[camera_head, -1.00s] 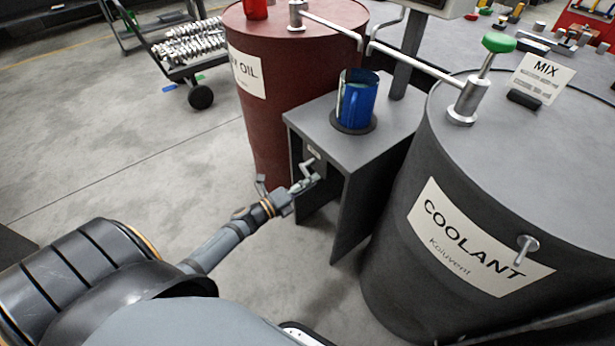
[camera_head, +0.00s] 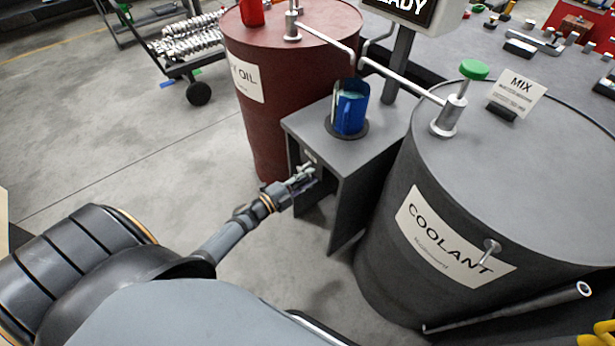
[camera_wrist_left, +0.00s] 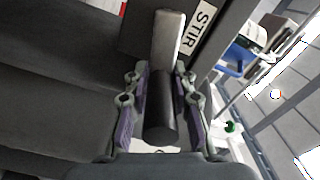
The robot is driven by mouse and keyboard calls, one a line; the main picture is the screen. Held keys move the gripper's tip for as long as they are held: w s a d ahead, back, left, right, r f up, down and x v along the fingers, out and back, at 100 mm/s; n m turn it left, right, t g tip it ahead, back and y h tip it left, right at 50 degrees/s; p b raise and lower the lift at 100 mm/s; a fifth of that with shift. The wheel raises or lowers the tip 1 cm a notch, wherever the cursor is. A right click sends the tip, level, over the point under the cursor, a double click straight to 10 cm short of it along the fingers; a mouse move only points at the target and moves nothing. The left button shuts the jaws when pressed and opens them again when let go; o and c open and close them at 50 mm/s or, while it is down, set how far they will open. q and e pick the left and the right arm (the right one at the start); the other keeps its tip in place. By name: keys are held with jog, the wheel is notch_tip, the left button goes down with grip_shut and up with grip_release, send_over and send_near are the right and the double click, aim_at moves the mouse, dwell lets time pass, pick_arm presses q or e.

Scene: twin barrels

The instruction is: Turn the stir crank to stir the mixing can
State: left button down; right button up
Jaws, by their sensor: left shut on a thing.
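The blue mixing can (camera_head: 351,110) stands upright on a round dark pad on top of the grey stand (camera_head: 376,140), between the two barrels. The stir crank is on the stand's front, largely hidden by my gripper in the head view. In the left wrist view the crank's dark handle (camera_wrist_left: 160,122) and pale metal arm (camera_wrist_left: 168,40) show beside the STIR label (camera_wrist_left: 199,28). My left gripper (camera_head: 303,176) is at the stand's front, its fingers (camera_wrist_left: 163,105) on both sides of the handle and shut on it. My right gripper is not in view.
The red oil barrel (camera_head: 268,120) is left of the stand. The dark coolant barrel (camera_head: 400,255), with a green-knobbed pump (camera_head: 473,69) and a MIX card (camera_head: 518,92), is to the right. A trolley (camera_head: 178,68) stands at the back left.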

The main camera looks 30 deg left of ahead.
pick_arm(q)
jog(key=shift+s+f+n, duration=0.1)
jog(key=shift+n, duration=0.2)
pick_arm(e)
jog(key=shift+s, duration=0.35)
pick_arm(q)
jog(key=c, duration=1.2)
grip_release()
jog(key=shift+o, duration=0.2)
jog(key=v, duration=1.2)
jog(key=shift+a, duration=0.15)
